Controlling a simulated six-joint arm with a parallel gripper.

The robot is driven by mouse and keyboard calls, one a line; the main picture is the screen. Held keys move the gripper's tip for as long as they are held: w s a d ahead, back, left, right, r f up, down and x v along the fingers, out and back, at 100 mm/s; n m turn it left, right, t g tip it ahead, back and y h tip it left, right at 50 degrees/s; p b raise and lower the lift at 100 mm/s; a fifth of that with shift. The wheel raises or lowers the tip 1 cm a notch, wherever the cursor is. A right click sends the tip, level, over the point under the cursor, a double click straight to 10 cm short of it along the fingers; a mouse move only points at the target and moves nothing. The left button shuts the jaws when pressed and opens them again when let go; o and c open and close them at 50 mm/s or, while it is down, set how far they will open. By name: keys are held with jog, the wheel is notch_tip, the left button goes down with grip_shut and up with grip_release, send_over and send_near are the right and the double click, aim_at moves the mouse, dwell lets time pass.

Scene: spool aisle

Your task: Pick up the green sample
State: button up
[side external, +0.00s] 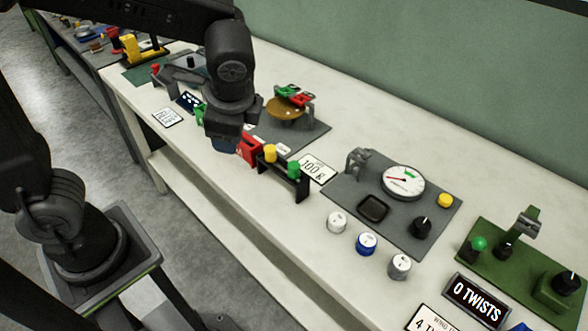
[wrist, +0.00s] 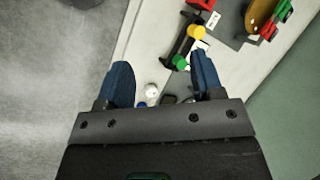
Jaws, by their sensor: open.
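The green sample (side external: 294,168) stands at the right end of a small black rack (side external: 301,188) on the white bench. A yellow sample (side external: 270,153) stands at the rack's other end. My gripper (side external: 226,146) is above the bench, left of the rack in the side view, with one blue finger partly showing under the wrist. In the wrist view my gripper (wrist: 160,60) is open and empty. There the green sample (wrist: 180,62) shows between the fingers, near the right one and beyond the tips. The yellow sample (wrist: 197,32) is farther up.
A red block (side external: 249,149) is beside the rack's left end. A brown round tray (side external: 285,108) with red and green clips stands behind. To the right are a dial gauge (side external: 403,181) on a grey mat and several capped jars (side external: 367,243). Bare bench lies along the back.

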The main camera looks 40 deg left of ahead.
jog(key=w+d+f+m+y, duration=0.4)
jog(key=w+d+f+m, duration=0.1)
jog(key=d+m, duration=0.1)
jog(key=m+t+y, duration=0.3)
jog(key=m+t, duration=0.1)
jog(key=m, duration=0.3)
send_near(295, 167)
jog(key=shift+t+y, duration=0.3)
jog(key=a+f, duration=0.1)
jog(key=w+a+f, duration=0.2)
jog(key=a, duration=0.1)
jog(key=shift+w+f, duration=0.1)
jog(key=shift+f, duration=0.2)
jog(key=shift+r+x, duration=0.15)
jog(key=shift+x, duration=1.2)
jog(key=shift+r+x, duration=0.2)
jog(key=shift+x, duration=1.2)
jog(key=shift+a, duration=0.2)
jog(key=c, duration=1.1)
jog(key=shift+o, duration=0.2)
jog(key=shift+r, duration=0.1)
